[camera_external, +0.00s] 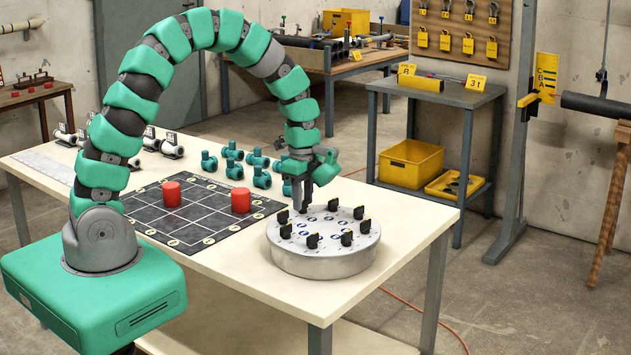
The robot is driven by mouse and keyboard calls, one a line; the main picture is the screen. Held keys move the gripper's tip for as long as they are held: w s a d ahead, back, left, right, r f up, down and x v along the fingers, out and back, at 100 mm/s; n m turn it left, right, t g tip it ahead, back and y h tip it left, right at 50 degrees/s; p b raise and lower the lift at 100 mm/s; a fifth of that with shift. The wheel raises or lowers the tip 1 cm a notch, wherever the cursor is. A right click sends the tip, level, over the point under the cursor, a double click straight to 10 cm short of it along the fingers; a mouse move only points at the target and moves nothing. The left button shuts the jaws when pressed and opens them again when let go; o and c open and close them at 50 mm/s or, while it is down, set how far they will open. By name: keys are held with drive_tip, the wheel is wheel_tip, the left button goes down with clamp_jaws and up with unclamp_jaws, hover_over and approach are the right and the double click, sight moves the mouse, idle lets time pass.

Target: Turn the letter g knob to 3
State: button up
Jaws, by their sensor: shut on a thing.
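A round grey metal drum (322,264) stands on the table's front right part. Several black knobs with yellow marks, such as the front knob (312,241), stand in a ring on its pale top, beside small blue marks. The letters and numbers are too small to read, so I cannot tell which knob is g. My gripper (303,208) points down at the back left of the ring, between the left knob (283,216) and the back knob (333,205). It is shut on a knob there, which its fingers mostly hide.
A black grid board (188,236) with two red cylinders (171,194) (240,200) lies left of the drum. Teal pipe fittings (209,161) stand behind it. A grey side table (450,93) stands behind. The table's front edge is clear.

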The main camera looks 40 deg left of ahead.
sight(303, 200)
drive_tip(key=o, duration=1)
drive_tip(key=shift+w, duration=0.1)
drive_tip(key=shift+c, duration=0.2)
drive_tip(key=shift+r, duration=0.15)
wheel_tip(303, 200, up, 14)
drive_tip(key=shift+f, duration=0.25)
